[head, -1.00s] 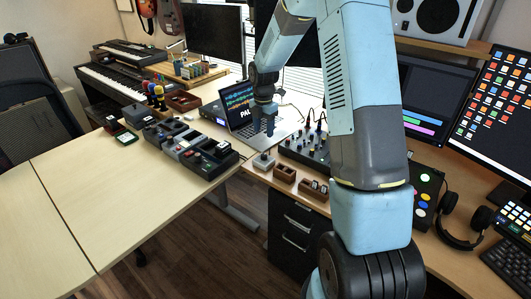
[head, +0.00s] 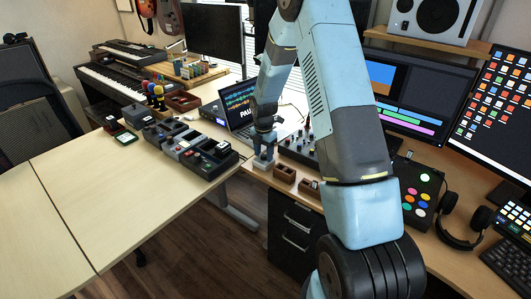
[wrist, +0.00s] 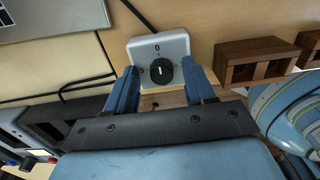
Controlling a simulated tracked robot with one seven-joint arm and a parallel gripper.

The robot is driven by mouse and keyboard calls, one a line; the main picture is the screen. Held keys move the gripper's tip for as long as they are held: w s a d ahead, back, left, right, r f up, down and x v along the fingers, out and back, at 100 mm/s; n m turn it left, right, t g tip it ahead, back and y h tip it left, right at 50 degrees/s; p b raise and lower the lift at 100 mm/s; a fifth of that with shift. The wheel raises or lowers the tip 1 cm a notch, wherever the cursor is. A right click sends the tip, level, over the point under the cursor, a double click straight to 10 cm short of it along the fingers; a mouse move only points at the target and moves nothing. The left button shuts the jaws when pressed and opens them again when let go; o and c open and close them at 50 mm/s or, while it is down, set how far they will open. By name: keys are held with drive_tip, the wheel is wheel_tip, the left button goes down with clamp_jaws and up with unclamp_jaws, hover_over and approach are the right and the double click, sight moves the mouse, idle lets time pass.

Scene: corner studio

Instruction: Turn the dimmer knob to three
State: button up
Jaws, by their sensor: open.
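The dimmer is a small pale box (wrist: 174,44) with a round black knob (wrist: 161,71) on its face. A white line on the knob stands about upright in the wrist view, toward a "0" mark on the box.
Wooden holders (wrist: 258,62) stand just right of the dimmer. The laptop (head: 243,112) lies behind it, and a mixer (head: 300,146) stands to its right. A dark cable runs left of the dimmer. The pale table (head: 85,200) at left has much bare room.

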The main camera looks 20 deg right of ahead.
drive_tip(key=shift+c, duration=0.5)
drive_tip(key=c, duration=0.9)
drive_tip(key=shift+d, duration=0.25)
clamp_jaws()
drive_tip(key=shift+a, duration=0.2)
